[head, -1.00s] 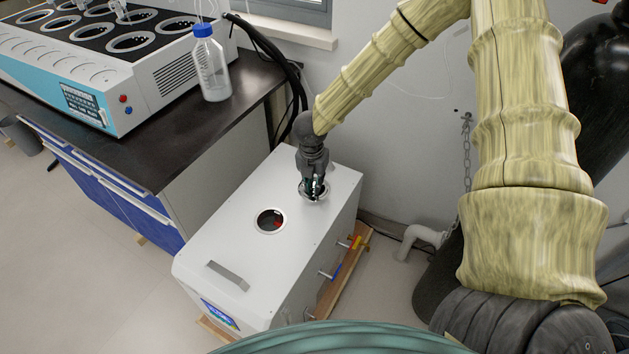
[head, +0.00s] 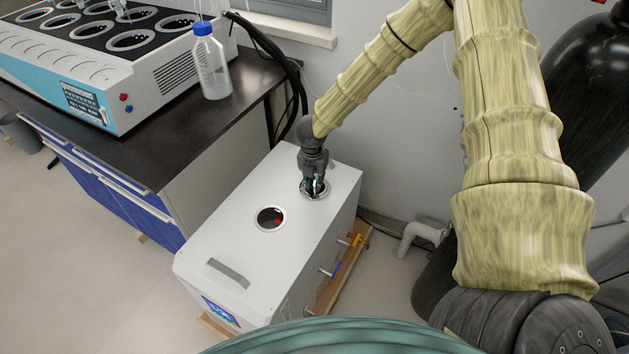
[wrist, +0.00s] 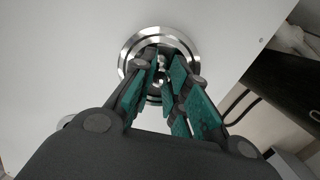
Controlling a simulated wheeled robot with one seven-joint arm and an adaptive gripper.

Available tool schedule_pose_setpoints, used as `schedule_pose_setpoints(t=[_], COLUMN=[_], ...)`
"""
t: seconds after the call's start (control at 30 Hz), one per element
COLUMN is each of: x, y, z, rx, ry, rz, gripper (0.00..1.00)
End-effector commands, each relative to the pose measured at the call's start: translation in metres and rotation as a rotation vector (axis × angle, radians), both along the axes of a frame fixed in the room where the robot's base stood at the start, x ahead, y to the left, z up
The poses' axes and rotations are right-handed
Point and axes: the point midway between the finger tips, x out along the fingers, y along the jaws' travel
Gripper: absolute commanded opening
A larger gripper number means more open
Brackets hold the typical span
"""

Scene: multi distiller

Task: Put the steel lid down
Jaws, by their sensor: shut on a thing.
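The steel lid (wrist: 128,58) is a shiny round disc with a small knob. In the wrist view it lies between and beyond the fingertips of my gripper (wrist: 162,75), which is shut on its knob. In the head view my gripper (head: 315,186) points down over the back part of the white box's top, with the lid (head: 306,193) under its fingers. The lid is at or just above the white top; I cannot tell whether it touches. The fingers partly hide it.
The white box (head: 222,226) has a round open hole (head: 270,218) in front of the lid and a grey handle (head: 228,274). A dark bench (head: 150,140) with a multi-well machine (head: 140,85) and a blue-capped bottle (head: 211,65) stands to the left. A dark cylinder (head: 590,100) stands at right.

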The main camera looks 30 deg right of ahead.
Motion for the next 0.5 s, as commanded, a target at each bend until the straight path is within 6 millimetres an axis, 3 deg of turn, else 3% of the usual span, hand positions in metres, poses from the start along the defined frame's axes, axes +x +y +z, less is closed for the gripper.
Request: schedule_pose_setpoints(t=[0.07,0.1,0.2,0.5], x=[0.0,-0.0001,0.0,-0.0001], y=[0.0,0.0001,0.0,0.0001], z=[-0.0025,-0.0027,-0.0021,-0.0018], rx=[0.0,0.0,0.0,0.0], ry=[0.0,0.0,0.0,0.0], rz=[0.0,0.0,0.0,0.0], gripper=[0.0,0.17,0.36,0.37])
